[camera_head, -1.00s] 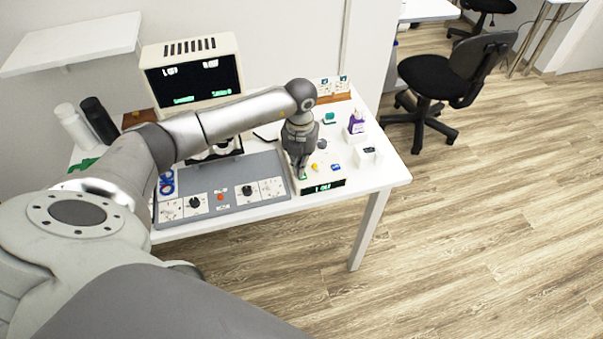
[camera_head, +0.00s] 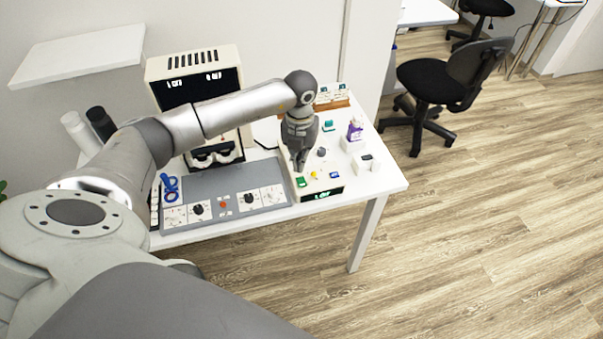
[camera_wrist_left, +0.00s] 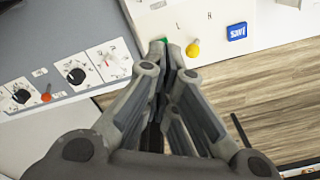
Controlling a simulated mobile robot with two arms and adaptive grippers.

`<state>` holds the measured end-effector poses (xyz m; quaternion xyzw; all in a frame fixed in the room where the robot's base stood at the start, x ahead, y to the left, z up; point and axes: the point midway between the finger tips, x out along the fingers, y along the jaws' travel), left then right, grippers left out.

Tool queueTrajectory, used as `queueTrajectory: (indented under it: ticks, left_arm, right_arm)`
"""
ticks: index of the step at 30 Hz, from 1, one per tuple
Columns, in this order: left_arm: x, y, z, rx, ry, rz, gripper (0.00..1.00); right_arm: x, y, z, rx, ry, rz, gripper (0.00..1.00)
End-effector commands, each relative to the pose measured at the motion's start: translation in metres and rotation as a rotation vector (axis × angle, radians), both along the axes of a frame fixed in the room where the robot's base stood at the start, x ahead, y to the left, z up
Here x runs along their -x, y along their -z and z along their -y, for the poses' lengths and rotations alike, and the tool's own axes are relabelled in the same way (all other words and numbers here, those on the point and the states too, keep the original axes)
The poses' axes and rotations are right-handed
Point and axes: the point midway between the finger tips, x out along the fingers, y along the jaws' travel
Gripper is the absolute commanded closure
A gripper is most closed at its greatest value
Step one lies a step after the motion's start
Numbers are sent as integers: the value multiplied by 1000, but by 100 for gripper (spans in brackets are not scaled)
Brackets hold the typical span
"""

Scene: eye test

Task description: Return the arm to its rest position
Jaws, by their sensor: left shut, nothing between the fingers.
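My left gripper (camera_head: 299,167) is shut and empty. It hangs pointing down just above the small white control box (camera_head: 289,188) at the table's front right. A green button (camera_head: 301,182) shows just below and in front of the fingertips. A yellow knob (camera_head: 314,174) and a blue button (camera_head: 335,174) sit to its right. In the left wrist view the closed fingers (camera_wrist_left: 172,46) partly hide the green button, with the yellow knob (camera_wrist_left: 193,48) and blue "save" button (camera_wrist_left: 236,31) to the right. My right gripper is not in view.
A grey panel (camera_head: 240,174) with dials lies left of the box. The large eye-test machine (camera_head: 160,68) stands behind my arm. A black chair (camera_head: 430,80) is beyond the table (camera_head: 385,184).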

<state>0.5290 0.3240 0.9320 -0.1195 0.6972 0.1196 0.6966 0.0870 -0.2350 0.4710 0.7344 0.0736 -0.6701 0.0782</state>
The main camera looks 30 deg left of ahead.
Motion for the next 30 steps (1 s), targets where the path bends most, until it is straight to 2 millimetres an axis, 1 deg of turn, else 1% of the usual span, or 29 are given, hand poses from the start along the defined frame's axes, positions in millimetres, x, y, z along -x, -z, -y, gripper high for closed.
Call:
queueTrajectory:
  ticks: [1,5,20,22,23,26,29,30]
  left_arm:
    - [0,-7,0,0,0,0,100]
    - [0,-13,0,0,0,0,100]
    - [0,-12,0,1,0,0,100]
    - [0,-11,6,19,8,4,100]
    - [0,-10,12,36,15,10,100]
    - [0,-3,51,153,60,44,100]
    - [3,-2,115,362,116,108,100]
    - [5,-6,144,462,132,139,100]
  right_arm:
    - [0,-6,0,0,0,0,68]
    - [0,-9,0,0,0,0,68]
    - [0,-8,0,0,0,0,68]
    - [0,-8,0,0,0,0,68]
    - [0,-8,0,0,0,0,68]
    - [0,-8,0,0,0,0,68]
    - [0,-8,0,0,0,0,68]
    - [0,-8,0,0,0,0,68]
